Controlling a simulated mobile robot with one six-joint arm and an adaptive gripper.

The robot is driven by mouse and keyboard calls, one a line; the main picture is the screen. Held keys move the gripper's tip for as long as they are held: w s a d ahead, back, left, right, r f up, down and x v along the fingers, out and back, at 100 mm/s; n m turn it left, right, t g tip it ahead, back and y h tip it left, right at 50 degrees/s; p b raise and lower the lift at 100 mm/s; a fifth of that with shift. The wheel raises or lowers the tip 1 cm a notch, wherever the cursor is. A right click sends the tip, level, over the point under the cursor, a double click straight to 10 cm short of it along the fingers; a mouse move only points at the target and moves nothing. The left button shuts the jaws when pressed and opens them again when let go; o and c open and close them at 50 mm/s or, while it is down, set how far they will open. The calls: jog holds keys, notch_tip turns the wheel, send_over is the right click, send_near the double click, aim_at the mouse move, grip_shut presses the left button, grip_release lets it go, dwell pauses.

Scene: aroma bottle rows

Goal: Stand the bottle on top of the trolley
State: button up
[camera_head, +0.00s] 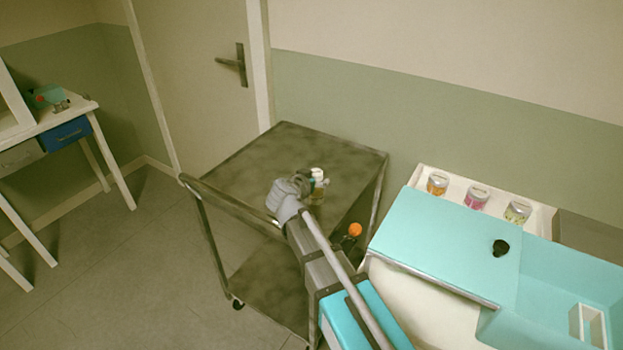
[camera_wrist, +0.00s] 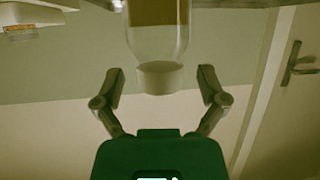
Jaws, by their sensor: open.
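A clear bottle with a white cap and a brownish-yellow label (camera_head: 318,193) stands upright on the top of the grey trolley (camera_head: 338,150), right of its middle. My gripper (camera_head: 306,184) is just left of the bottle in the head view and partly covers it. In the wrist view the bottle (camera_wrist: 158,45) appears upside down, its cap pointing down the picture. The open fingers of my gripper (camera_wrist: 161,74) are spread to either side of the cap, with a visible gap on both sides.
A white tray with several jars (camera_head: 477,198) and a turquoise worktop (camera_head: 450,245) with a black knob (camera_head: 501,248) are at the right. An orange ball-like object (camera_head: 355,230) shows beside my arm. The trolley top is otherwise clear. A door (camera_head: 200,80) stands behind.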

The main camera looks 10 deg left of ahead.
jog(key=shift+r, duration=0.2)
jog(key=p+v, duration=0.3)
jog(key=v, duration=0.4)
jog(key=shift+s, duration=0.25)
jog(key=shift+a, duration=0.2)
dwell(0.6)
